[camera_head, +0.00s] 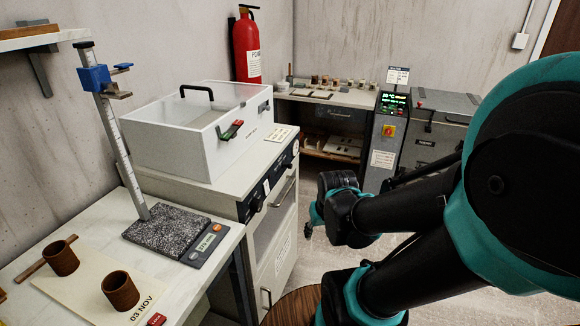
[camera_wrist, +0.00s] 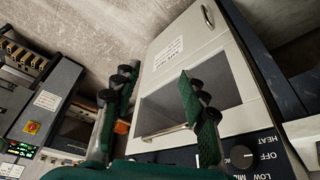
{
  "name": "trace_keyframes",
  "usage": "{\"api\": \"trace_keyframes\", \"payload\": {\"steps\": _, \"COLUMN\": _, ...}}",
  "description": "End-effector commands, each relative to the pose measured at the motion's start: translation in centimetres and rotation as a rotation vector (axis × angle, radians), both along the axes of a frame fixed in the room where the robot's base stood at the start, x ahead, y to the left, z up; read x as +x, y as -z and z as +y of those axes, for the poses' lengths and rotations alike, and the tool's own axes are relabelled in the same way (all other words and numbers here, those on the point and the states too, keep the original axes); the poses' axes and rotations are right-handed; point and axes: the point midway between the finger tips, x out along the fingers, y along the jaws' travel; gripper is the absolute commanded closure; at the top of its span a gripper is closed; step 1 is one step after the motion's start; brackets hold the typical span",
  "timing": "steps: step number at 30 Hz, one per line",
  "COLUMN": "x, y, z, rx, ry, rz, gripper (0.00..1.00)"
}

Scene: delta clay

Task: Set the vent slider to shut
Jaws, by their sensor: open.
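A small black fitting with green and red parts (camera_head: 231,130) sits on the front of a white box with a clear lid (camera_head: 160,140). It may be the vent slider, but it is too small to read its setting. The box stands on a pale cabinet (camera_head: 270,240) with a dark knob panel (camera_head: 270,187). My gripper (camera_head: 314,216) is in front of the cabinet, to its right and lower than the box, apart from both. In the wrist view my gripper (camera_wrist: 157,88) is open and empty, facing the cabinet's windowed door (camera_wrist: 190,85). The fitting is not seen there.
A bench with a scale (camera_head: 178,235) and brown clay cups (camera_head: 120,290) is at left. A grey machine with a green display (camera_head: 393,103) stands at back right. A round wooden top (camera_head: 295,308) is low in front. Some floor shows between cabinet and arm.

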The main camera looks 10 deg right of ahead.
Motion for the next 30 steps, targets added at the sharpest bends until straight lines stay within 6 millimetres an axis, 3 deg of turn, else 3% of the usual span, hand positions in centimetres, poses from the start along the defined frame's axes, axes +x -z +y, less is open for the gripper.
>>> {"api": "trace_keyframes", "payload": {"steps": 5, "x": 6.1, "y": -4.6, "z": 0.1, "rx": -0.025, "ry": -0.195, "rz": 0.006, "gripper": 0.61}}
{"api": "trace_keyframes", "payload": {"steps": 12, "x": 17.0, "y": -14.7, "z": -0.5, "rx": -0.077, "ry": -0.632, "rz": -0.029, "gripper": 0.61}}
{"api": "trace_keyframes", "payload": {"steps": 18, "x": 22.1, "y": -20.5, "z": -1.3, "rx": -0.116, "ry": -0.886, "rz": -0.080, "gripper": 0.61}}
{"api": "trace_keyframes", "payload": {"steps": 23, "x": 23.5, "y": -22.0, "z": -1.5, "rx": -0.130, "ry": -0.963, "rz": -0.101, "gripper": 0.61}}
{"api": "trace_keyframes", "payload": {"steps": 30, "x": 24.4, "y": -19.8, "z": -0.8, "rx": -0.131, "ry": -0.971, "rz": -0.102, "gripper": 0.61}}
